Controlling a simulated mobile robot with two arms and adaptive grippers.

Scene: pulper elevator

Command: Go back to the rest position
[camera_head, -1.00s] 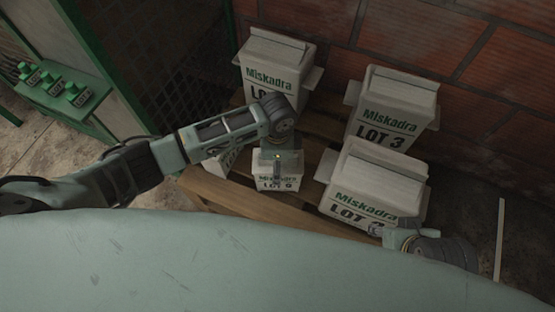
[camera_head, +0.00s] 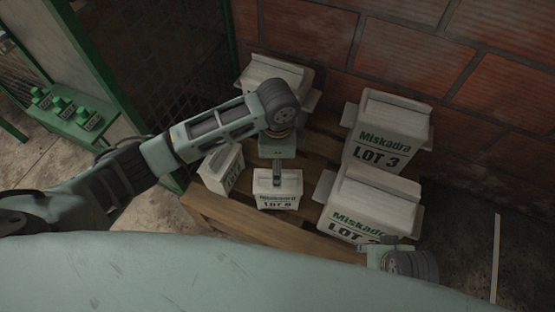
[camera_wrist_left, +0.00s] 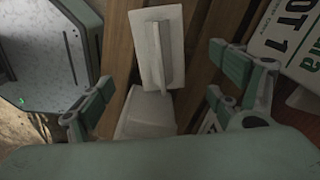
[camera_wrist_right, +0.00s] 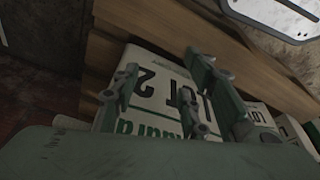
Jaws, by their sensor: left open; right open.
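My left gripper (camera_head: 277,172) hangs pointing down above a small white box (camera_head: 278,203) on the wooden pallet. In the left wrist view its fingers (camera_wrist_left: 158,100) are wide apart with nothing between them. My right gripper (camera_head: 375,256) is low at the right, near the front of the white LOT 2 box (camera_head: 370,196). The right wrist view shows its open fingers (camera_wrist_right: 172,88) in front of that box's label; I cannot tell whether they touch it.
The LOT 3 box (camera_head: 385,140) stands behind LOT 2. Another white box (camera_head: 275,72) is partly hidden by my left arm, and a small one (camera_head: 222,170) stands left. A brick wall (camera_head: 400,50) closes the back. Green labelled objects (camera_head: 62,105) sit on a shelf at left.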

